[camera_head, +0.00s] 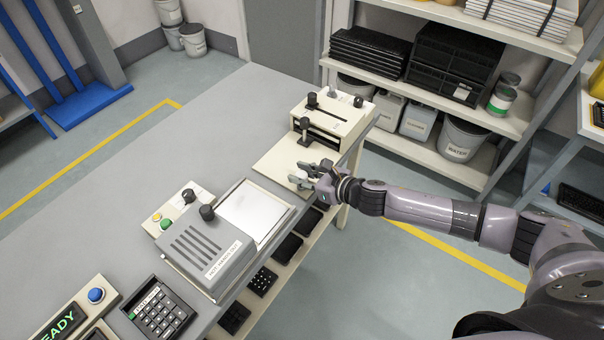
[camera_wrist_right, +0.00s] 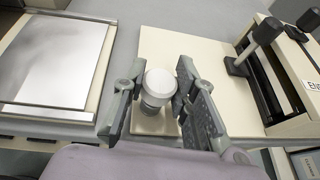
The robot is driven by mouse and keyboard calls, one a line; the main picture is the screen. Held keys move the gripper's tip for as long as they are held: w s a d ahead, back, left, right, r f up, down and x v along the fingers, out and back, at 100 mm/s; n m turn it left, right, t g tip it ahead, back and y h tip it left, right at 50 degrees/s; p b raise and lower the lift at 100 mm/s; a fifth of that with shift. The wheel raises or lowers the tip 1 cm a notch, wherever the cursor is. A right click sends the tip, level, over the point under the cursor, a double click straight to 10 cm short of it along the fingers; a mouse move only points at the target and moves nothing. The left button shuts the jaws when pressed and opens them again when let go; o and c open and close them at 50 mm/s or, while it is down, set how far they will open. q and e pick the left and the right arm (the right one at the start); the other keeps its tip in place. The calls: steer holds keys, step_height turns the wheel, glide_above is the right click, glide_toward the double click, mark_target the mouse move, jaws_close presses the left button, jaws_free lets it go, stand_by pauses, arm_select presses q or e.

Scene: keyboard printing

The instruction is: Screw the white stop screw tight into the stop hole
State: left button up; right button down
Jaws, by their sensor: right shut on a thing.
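The white stop screw (camera_wrist_right: 158,86) has a round cap and is upright between the fingers of my right gripper (camera_wrist_right: 160,100) in the wrist view. My right gripper also shows in the head view (camera_head: 302,178), shut on the screw at the front edge of a cream plate (camera_head: 275,160). In the wrist view the screw is over a small beige patch at the near left corner of the cream plate (camera_wrist_right: 190,50). The stop hole is hidden, and I cannot tell how deep the screw sits. My left gripper is not in view.
A cream machine (camera_head: 335,115) with black knobs stands behind the plate. A grey hooded machine (camera_head: 208,245) with a bright metal plate (camera_head: 254,210) is to the left. A black keypad (camera_head: 158,308) lies at the front left. The table's back left (camera_head: 190,130) is clear.

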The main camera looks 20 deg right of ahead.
steer(key=shift+f, duration=0.25)
steer(key=c, duration=1.2)
jaws_free()
steer(key=shift+r, duration=0.1)
steer(key=shift+d, duration=0.1)
steer(key=shift+s+d+r, duration=0.15)
steer(key=shift+s, duration=0.2)
steer(key=p+v, duration=0.1)
steer(key=v, duration=0.3)
